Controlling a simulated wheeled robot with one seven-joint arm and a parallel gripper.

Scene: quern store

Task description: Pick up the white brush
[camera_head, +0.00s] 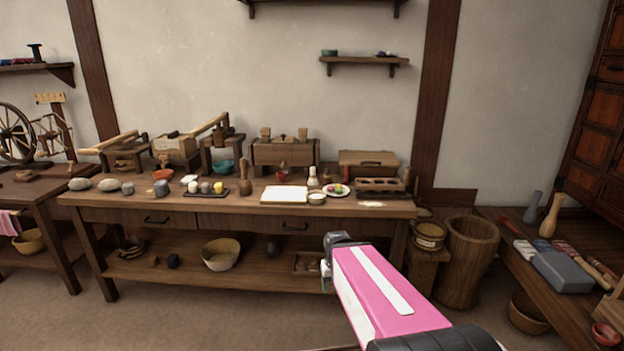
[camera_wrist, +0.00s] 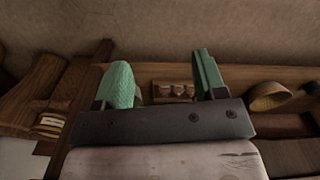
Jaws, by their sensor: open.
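A small pale upright thing (camera_head: 312,177) stands on the long wooden table (camera_head: 235,210), behind a white board; it may be the white brush, but it is too small to be sure. My gripper (camera_head: 326,274) is in front of the table's right part, lower than its top and well apart from the pale thing. In the wrist view my gripper (camera_wrist: 163,78) has its two green fingers spread, with nothing between them. No brush can be made out in the wrist view.
The white board (camera_head: 284,194), a small white-topped pot (camera_head: 317,198) and a plate (camera_head: 336,190) crowd around the pale thing. A wooden box (camera_head: 380,187) stands right of them. A barrel (camera_head: 468,262) stands right of the table. A bowl (camera_head: 221,254) sits on the lower shelf.

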